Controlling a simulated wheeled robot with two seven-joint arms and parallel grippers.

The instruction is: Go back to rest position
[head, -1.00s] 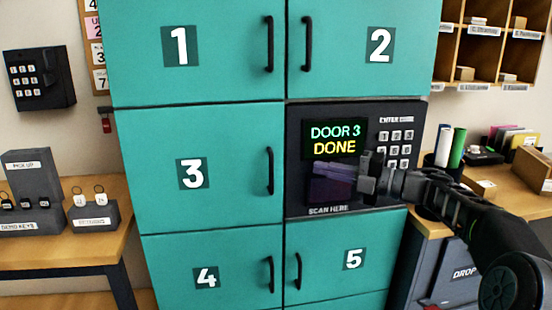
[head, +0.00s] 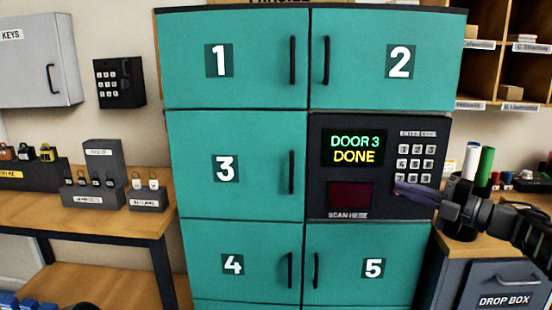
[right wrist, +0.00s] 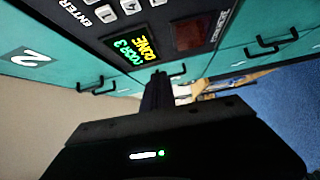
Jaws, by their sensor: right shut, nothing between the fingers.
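My right gripper (head: 402,189) reaches in from the right in the head view. Its slim purple-dark fingers are shut and empty, in front of the lower right of the keypad panel (head: 322,150). In the right wrist view the closed dark fingers (right wrist: 158,92) point toward the panel. The panel's screen (head: 354,148) reads "DOOR 3 DONE", and the dark red scan window (head: 350,195) below it is uncovered. My left gripper is not in view.
The teal locker doors, including door 3 (head: 250,190), look closed. A side table (head: 120,222) with key stands is on the left. At right are a pen cup (head: 458,222), a drop box (head: 500,280) and wooden pigeonholes (head: 488,55).

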